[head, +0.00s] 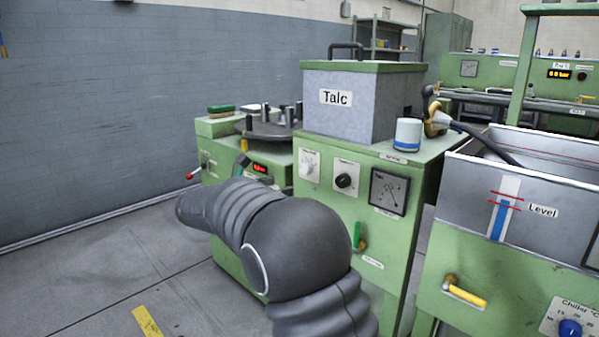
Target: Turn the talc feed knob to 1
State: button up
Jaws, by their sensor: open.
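A green cabinet (380,246) carries a grey box labelled "Talc" (352,112) with a green lid. On the cabinet's front are two knobs on white plates: a pale knob (309,168) at the left and a black knob (344,181) to its right. Their labels and scale marks are too small to read, so I cannot tell which is the talc feed knob or where either points. My dark arm crosses in front of the cabinet, below the knobs, and reaches left. My gripper does not show.
Right of the knobs are a square gauge (388,192) and, lower, a green-handled valve (358,237). A white cup (408,134) stands on the cabinet top. A tank marked "Level" (566,160) stands at right, with a yellow lever (467,294). Floor at left is mostly clear.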

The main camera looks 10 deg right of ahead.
aim_at(303, 170)
jog(key=shift+n+t+h, duration=0.3)
jog(key=shift+n+t, duration=0.3)
jog(key=shift+n, duration=0.1)
jog(key=w+d, duration=0.2)
jog(key=w, duration=0.1)
jog(key=w+d, duration=0.6)
jog(key=w, duration=0.1)
jog(key=shift+w+d+p, duration=0.1)
jog(key=shift+d+p, duration=0.05)
jog(key=shift+p, duration=0.2)
jog(key=c, duration=1.1)
jog(key=shift+c, duration=0.2)
